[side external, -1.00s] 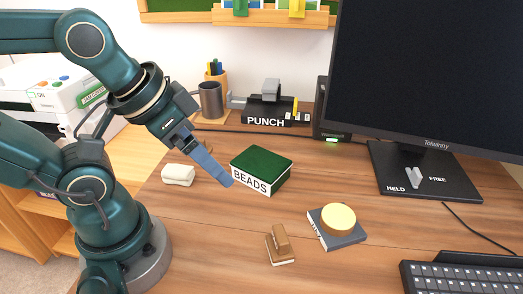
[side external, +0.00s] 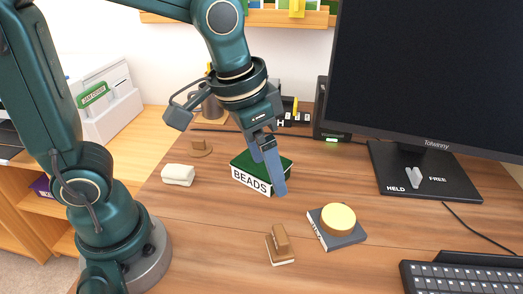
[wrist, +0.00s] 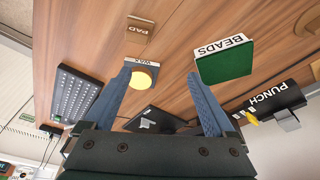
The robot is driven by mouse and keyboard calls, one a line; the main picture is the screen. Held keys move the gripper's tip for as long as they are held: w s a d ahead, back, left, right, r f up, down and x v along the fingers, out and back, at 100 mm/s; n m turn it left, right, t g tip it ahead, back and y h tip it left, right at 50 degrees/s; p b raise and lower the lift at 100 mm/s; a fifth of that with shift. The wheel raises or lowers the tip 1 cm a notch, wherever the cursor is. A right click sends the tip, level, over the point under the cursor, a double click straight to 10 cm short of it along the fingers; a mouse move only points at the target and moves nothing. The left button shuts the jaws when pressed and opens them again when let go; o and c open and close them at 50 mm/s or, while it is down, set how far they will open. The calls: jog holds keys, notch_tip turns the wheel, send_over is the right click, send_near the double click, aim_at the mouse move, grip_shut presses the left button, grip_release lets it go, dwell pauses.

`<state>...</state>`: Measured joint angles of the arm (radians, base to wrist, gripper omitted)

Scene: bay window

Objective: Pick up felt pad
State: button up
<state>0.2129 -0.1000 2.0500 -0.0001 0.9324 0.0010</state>
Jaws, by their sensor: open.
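The felt pad (side external: 280,246) is a small brown block with a raised grip and a pale underside. It lies on the desk in front of the beads box in the side view. In the wrist view the felt pad (wrist: 138,31) shows at the top, marked PAD. My gripper (side external: 277,188) is above the desk, farther back than the pad and apart from it, and hides part of the beads box. In the wrist view my gripper (wrist: 159,77) has its two blue fingers spread with nothing held between them.
The green beads box (side external: 250,179) stands just behind my fingers. A grey block marked WAX (wrist: 134,65) with a yellow disc (side external: 338,219) lies right of the pad. A white block (side external: 178,175) is at left. The keyboard (side external: 465,278) and monitor are at right.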

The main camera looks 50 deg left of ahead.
jog(key=m+g, duration=0.2)
send_over(281, 233)
jog(key=f, duration=0.3)
jog(key=w+a+f, duration=0.1)
jog(key=f, duration=0.1)
jog(key=shift+f, duration=0.1)
jog(key=shift+g+y, duration=0.3)
jog(key=shift+g, duration=0.2)
jog(key=f, duration=0.3)
jog(key=s+d+f, duration=0.1)
jog(key=f, duration=0.1)
jog(key=shift+s+f, duration=0.1)
jog(key=shift+f, duration=1)
grip_shut()
jog(key=shift+r, duration=0.15)
